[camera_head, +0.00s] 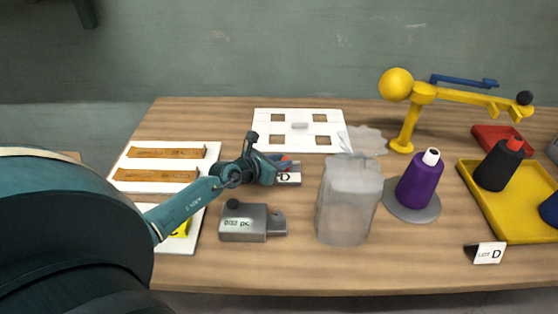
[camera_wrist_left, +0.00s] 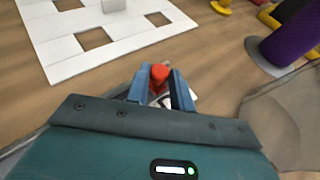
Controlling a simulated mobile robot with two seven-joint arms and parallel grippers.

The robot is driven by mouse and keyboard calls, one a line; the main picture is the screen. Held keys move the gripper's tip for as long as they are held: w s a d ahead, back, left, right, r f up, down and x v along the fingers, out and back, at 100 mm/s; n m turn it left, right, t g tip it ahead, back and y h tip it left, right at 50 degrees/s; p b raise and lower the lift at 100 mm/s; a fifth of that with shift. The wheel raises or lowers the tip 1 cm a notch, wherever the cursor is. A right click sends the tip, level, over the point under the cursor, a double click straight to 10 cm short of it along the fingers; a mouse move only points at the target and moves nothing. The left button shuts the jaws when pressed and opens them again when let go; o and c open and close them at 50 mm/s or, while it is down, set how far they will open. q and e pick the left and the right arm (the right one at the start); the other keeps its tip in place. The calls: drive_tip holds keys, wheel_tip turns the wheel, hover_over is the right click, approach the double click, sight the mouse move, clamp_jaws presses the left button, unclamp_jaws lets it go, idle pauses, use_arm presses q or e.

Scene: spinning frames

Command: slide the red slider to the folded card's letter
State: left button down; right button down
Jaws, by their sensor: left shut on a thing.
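The red slider (camera_wrist_left: 160,73) shows as a red knob between the two fingertips of my left gripper (camera_wrist_left: 160,90) in the wrist view. My left gripper is shut on it. In the head view my left gripper (camera_head: 282,164) reaches in over a small white plate (camera_head: 290,179) with a letter D in sight; the rest of the plate is mostly hidden by the gripper. The folded card (camera_head: 488,254) stands at the table's front right and reads "LOT D". My right gripper is in neither view.
A grey device reading "032 pc" (camera_head: 244,222) stands in front of my left wrist. A cloudy translucent bag or container (camera_head: 348,200) stands close on the right. Beyond it are a purple cone (camera_head: 420,180), a yellow arm stand (camera_head: 403,135) and a yellow tray (camera_head: 520,232). A white holed board (camera_head: 299,146) lies behind.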

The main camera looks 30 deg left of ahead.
use_arm(q)
drive_tip(key=shift+d, duration=0.25)
drive_tip(key=c, duration=1.3)
unclamp_jaws()
drive_tip(key=shift+w, duration=0.1)
drive_tip(key=shift+o, duration=0.2)
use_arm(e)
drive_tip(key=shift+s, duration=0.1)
use_arm(q)
drive_tip(key=shift+s+a, duration=0.1)
drive_tip(key=shift+s, duration=0.1)
drive_tip(key=p+v, duration=0.1)
drive_tip(key=v, duration=1.1)
drive_tip(key=shift+s, duration=0.4)
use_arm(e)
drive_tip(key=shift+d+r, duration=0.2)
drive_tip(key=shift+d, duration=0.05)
use_arm(q)
drive_tip(key=shift+a+r, duration=0.1)
drive_tip(key=shift+r, duration=0.05)
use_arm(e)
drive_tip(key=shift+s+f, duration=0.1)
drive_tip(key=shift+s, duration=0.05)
